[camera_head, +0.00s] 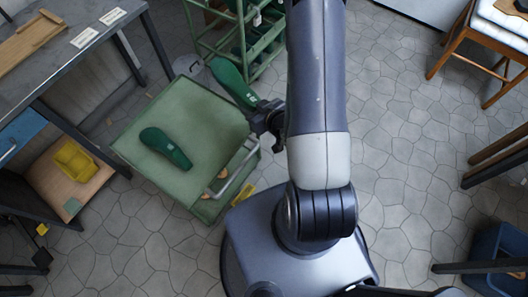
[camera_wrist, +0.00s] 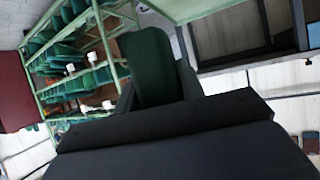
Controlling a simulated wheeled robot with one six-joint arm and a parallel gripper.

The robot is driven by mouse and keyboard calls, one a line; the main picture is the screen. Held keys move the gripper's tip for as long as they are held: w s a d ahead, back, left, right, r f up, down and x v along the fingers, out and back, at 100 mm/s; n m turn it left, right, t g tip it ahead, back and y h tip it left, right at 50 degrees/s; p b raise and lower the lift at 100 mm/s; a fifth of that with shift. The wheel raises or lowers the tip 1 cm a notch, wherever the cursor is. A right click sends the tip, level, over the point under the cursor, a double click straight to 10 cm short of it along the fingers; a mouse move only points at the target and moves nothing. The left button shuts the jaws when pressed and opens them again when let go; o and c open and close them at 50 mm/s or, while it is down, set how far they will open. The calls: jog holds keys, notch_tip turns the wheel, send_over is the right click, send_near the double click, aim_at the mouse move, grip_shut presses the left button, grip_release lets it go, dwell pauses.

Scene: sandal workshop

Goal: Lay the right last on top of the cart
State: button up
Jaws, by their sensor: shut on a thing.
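A green last (camera_head: 232,82) is held by my gripper (camera_head: 262,113), which is shut on one end of it. It is tilted and sits above the far right edge of the cart (camera_head: 196,108); its height over the cart is hard to tell. It also shows between the fingers in the wrist view (camera_wrist: 152,65). A second green last (camera_head: 165,147) lies on the left part of the green cart top. Small pale marks show on both lasts, too small to read as left or right.
A green rack (camera_head: 262,45) with several lasts stands behind the cart. A grey workbench (camera_head: 62,62) with a wooden piece and two labels is at the left, above a shelf with a yellow bin (camera_head: 75,160). The cart top's middle and right are clear.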

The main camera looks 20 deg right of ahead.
jog(key=s+f+n+g+y+b, duration=0.3)
jog(key=s+f+b, duration=0.55)
jog(key=b, duration=0.25)
jog(key=shift+w+a+f+p, duration=0.1)
jog(key=shift+w+a+p, duration=0.15)
jog(key=shift+w+a, duration=2.05)
jog(key=shift+w+a+f+p, duration=0.15)
jog(key=shift+w+a, duration=1.15)
jog(key=shift+w, duration=2)
jog(key=shift+w+a+f+p, duration=0.1)
jog(key=shift+w+a+p, duration=0.2)
jog(key=shift+w+a, duration=2)
jog(key=shift+w+d+f+b, duration=0.15)
jog(key=shift+w+f+b, duration=0.05)
jog(key=shift+f+b, duration=0.35)
jog(key=shift+w+d+f+b, duration=0.15)
jog(key=shift+d+f+b, duration=0.05)
jog(key=shift+f+b, duration=0.4)
jog(key=shift+w+d+f+b, duration=0.15)
jog(key=shift+w+f+b, duration=0.05)
jog(key=shift+f+b, duration=0.35)
jog(key=shift+f, duration=0.25)
jog(key=o, duration=1.1)
jog(key=shift+c, duration=0.2)
jog(key=shift+f, duration=0.1)
